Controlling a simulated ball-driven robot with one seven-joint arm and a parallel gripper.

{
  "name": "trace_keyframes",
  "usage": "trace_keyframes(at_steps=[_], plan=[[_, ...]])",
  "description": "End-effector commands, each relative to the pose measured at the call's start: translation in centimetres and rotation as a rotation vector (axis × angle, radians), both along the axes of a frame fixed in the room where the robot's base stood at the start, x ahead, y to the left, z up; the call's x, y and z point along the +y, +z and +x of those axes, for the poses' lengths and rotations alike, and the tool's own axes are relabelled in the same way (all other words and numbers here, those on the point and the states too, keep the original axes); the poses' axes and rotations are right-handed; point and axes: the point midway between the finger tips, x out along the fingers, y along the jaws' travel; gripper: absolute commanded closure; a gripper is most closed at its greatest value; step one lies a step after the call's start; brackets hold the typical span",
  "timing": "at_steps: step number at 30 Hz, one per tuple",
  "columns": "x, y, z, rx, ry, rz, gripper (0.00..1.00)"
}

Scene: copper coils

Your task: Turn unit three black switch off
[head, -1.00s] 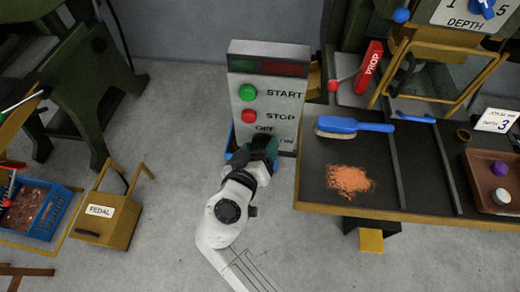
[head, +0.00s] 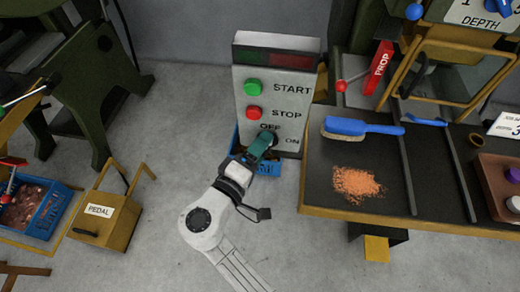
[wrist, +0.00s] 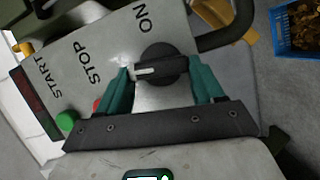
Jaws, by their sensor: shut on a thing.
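A grey control panel (head: 272,88) stands upright with a green START button, a red STOP button and OFF and ON labels. Its black switch (wrist: 165,66) is a round knob with a bar handle and a white mark at one end. In the wrist view the white mark points left, toward the STOP side and away from the ON label. My gripper (wrist: 162,80) has its teal fingers on both ends of the handle, shut on it. In the head view my gripper (head: 262,143) covers the switch. The OFF label is not readable in the wrist view.
A blue crate (head: 267,168) sits at the panel's foot. A dark workbench (head: 330,210) with a blue brush (head: 360,127) and copper shavings (head: 357,184) is close on the right. A yellow pedal box (head: 105,225) stands left. Floor between is clear.

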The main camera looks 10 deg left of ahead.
Motion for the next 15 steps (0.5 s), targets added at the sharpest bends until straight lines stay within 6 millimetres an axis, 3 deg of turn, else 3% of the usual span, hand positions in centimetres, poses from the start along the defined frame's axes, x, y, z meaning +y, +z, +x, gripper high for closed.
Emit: trace_keyframes(at_steps=[15], plan=[[0.12,-0.38,-0.04,0.008,0.003,-0.185,0.63]])
